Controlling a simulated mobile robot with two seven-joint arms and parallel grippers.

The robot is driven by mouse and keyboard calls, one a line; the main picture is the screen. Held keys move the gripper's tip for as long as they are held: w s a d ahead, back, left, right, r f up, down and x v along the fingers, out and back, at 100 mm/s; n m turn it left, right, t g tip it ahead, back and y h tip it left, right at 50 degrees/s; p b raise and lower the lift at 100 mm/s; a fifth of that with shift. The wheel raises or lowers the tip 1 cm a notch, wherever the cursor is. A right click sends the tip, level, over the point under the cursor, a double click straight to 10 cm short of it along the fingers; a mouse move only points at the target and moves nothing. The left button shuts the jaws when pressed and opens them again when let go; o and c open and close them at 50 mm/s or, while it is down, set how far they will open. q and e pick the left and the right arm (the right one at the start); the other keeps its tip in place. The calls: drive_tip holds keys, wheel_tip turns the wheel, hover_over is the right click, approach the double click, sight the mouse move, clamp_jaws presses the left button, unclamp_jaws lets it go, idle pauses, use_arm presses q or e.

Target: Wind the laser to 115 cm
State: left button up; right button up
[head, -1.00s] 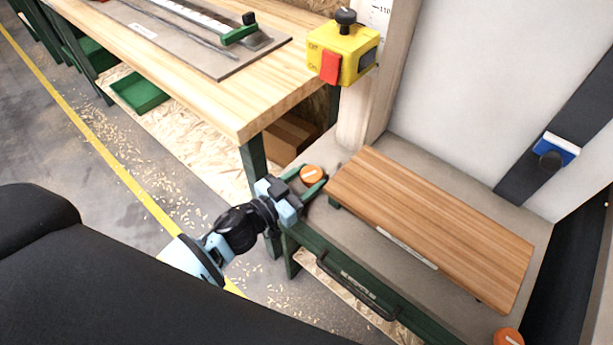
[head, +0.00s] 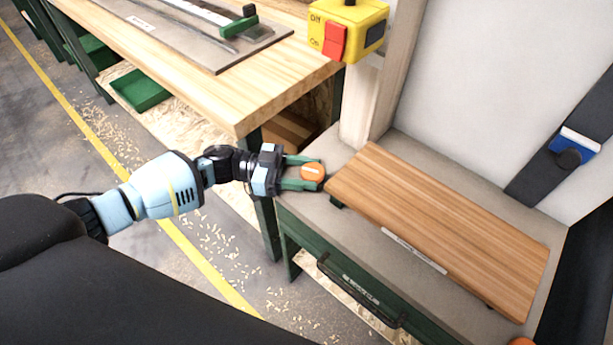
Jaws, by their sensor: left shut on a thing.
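The yellow laser box (head: 352,28) with a red On/Off switch (head: 334,40) is on the pale upright post (head: 376,95) at the top middle, its top cut off by the picture edge. No scale number is readable. My right gripper is not in view.
A brown slatted board (head: 440,225) lies on the grey bench top (head: 300,208), close right of the knob. A blue block with a dark knob (head: 570,150) sits on a dark rail. A wooden workbench (head: 250,95) is behind. A drawer handle (head: 355,295) sticks out in front.

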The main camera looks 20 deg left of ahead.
use_arm(q)
drive_tip(key=shift+w+f+m+g+b, duration=0.1)
drive_tip(key=shift+m+g+b, duration=0.45)
drive_tip(key=shift+g, duration=0.35)
drive_tip(key=o, duration=1)
